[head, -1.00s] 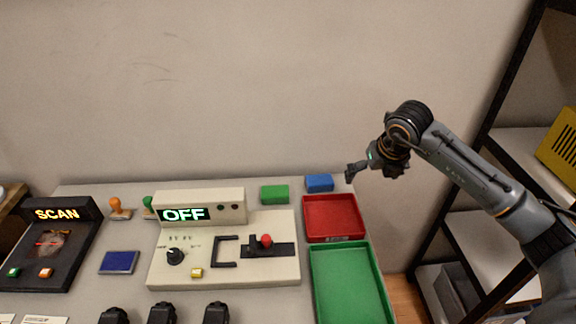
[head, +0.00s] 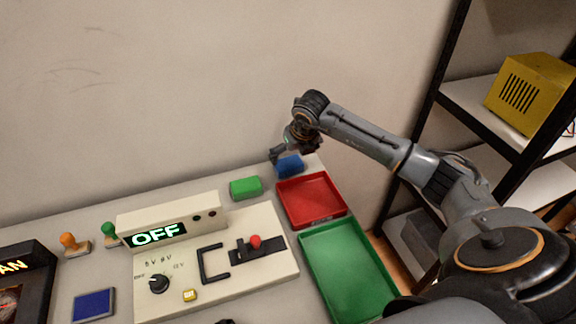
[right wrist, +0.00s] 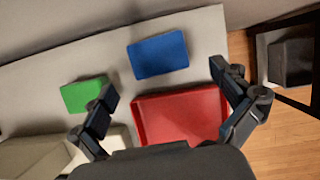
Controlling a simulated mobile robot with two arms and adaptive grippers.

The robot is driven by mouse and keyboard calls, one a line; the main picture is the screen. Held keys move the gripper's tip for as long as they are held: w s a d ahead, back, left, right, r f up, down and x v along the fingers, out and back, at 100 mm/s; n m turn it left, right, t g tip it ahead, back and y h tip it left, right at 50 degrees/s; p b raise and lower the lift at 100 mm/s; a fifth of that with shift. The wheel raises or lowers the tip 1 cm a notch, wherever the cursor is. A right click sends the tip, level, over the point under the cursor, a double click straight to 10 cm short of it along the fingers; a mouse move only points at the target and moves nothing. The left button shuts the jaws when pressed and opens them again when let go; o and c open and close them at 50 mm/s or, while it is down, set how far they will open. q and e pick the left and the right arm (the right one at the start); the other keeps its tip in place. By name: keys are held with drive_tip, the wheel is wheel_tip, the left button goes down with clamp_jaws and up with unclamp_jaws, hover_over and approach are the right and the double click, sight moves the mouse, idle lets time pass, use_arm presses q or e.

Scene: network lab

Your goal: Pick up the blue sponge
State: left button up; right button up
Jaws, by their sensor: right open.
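The blue sponge (head: 289,166) lies at the back right of the table, behind the red tray. It also shows in the right wrist view (right wrist: 158,55), whole and flat on the table. My right gripper (head: 278,155) is close to it in the head view and partly overlaps it. In the right wrist view my right gripper (right wrist: 166,98) has its fingers wide apart, with the sponge ahead of them and nothing between the tips. My left gripper is not in view.
A green sponge (head: 246,187) lies left of the blue one. The red tray (head: 340,207) and green tray (head: 383,282) stand along the right table edge. A control box (head: 205,208) showing OFF stands left. A shelf with a yellow box (head: 534,92) is at right.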

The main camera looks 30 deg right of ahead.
sight(289, 163)
drive_tip(key=shift+p+x, duration=0.35)
drive_tip(key=shift+x, duration=1.9)
drive_tip(key=shift+w+a+f, duration=0.1)
drive_tip(key=shift+w+f, duration=0.05)
drive_tip(key=shift+w, duration=0.1)
drive_tip(key=c, duration=0.9)
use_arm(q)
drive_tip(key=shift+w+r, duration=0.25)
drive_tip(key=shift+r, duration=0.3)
